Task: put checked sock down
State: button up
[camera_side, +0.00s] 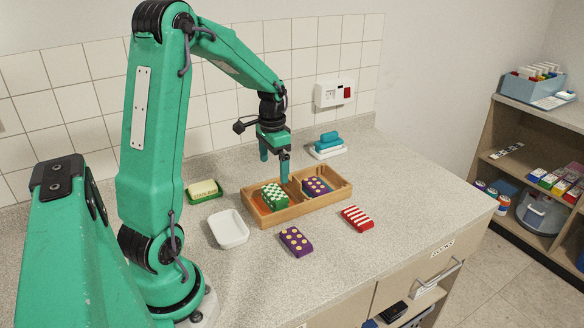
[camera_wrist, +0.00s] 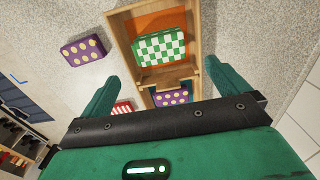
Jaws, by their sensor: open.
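The checked sock (camera_side: 274,196), a folded green-and-white block, lies in the left compartment of the wooden tray (camera_side: 290,216). It also shows in the wrist view (camera_wrist: 160,48), on that compartment's orange floor. A purple sock with yellow dots (camera_side: 316,186) lies in the right compartment and is partly hidden behind my gripper in the wrist view (camera_wrist: 172,97). My gripper (camera_side: 274,170) is open and empty above the tray, with its fingers (camera_wrist: 150,92) spread apart. It is clear of the checked sock.
A second purple dotted sock (camera_side: 296,242) and a red-and-white striped sock (camera_side: 357,218) lie on the counter in front of the tray. The counter's right part is clear.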

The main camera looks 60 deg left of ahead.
jog(key=shift+r, duration=1.8)
jog(key=s+d+r+t, duration=0.2)
jog(key=s+d+r, duration=0.1)
jog(key=d, duration=0.4)
jog(key=s+d+r+t, duration=0.1)
jog(key=s+d+r, duration=0.2)
jog(key=d, duration=0.4)
jog(key=s+d+r+t, duration=0.2)
jog(key=s+d, duration=0.3)
jog(key=d, duration=0.3)
jog(key=shift+s+r+t, duration=0.2)
jog(key=shift+r+t, duration=0.1)
jog(key=shift+r, duration=0.2)
